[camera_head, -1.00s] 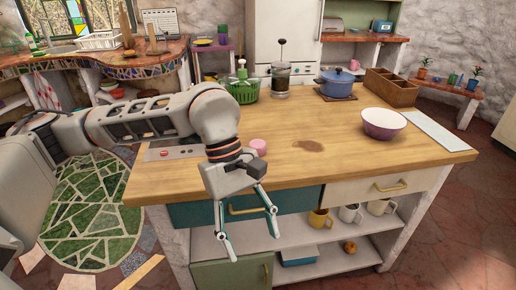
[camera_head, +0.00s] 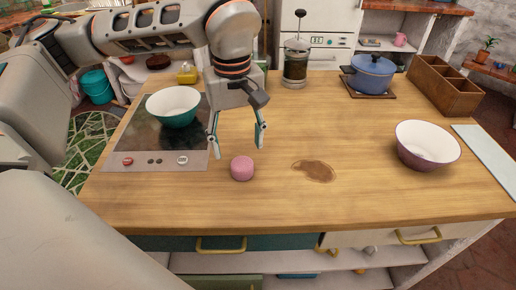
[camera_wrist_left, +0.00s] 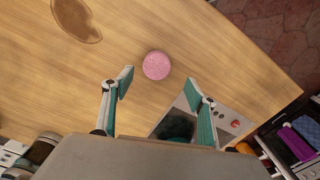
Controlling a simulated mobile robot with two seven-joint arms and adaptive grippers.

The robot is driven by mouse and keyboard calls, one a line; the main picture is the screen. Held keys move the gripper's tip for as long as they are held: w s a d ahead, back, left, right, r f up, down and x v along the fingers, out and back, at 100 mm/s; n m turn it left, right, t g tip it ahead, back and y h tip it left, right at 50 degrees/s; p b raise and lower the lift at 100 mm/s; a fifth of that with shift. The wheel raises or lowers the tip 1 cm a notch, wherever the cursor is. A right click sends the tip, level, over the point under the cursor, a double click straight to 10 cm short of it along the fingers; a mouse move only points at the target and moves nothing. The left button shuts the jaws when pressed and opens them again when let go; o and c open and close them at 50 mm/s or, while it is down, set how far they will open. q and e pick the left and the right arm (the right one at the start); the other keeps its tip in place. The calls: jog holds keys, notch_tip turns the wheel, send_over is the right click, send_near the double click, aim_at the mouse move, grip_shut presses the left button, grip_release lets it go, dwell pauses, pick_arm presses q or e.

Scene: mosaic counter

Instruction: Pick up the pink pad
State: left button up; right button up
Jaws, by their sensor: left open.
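The pink pad (camera_head: 242,168) is a small round pink disc on the wooden counter, between the cooktop and a brown stain. In the left wrist view the pad (camera_wrist_left: 157,66) lies ahead of the fingertips, roughly midway between them. My left gripper (camera_head: 237,142) is open and empty, pointing down above the counter, just behind the pad in the head view. Its two fingers (camera_wrist_left: 160,92) are spread in the left wrist view, with nothing between them. My right gripper is not in view.
A cooktop (camera_head: 150,148) with a green-and-white bowl (camera_head: 174,110) lies to the left. A brown stain (camera_head: 314,171) and a purple-and-white bowl (camera_head: 427,147) are to the right. A French press (camera_head: 295,65), blue pot (camera_head: 371,75) and wooden organizer (camera_head: 445,88) stand behind.

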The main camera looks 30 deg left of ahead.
aim_at(242, 163)
pick_arm(q)
jog(key=shift+w+f, duration=0.1)
jog(key=shift+w, duration=0.15)
jog(key=shift+w+f, duration=0.1)
jog(key=shift+f, duration=0.25)
jog(key=shift+s+f, duration=0.25)
jog(key=shift+f, duration=0.95)
jog(key=f, duration=0.3)
jog(key=shift+w+d+f+b, duration=0.1)
jog(key=shift+d+f+b, duration=0.1)
jog(key=shift+f+b, duration=0.1)
jog(key=shift+w+f, duration=0.1)
jog(key=shift+f, duration=0.3)
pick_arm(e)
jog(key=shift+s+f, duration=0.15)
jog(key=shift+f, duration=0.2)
pick_arm(q)
jog(key=c, duration=1)
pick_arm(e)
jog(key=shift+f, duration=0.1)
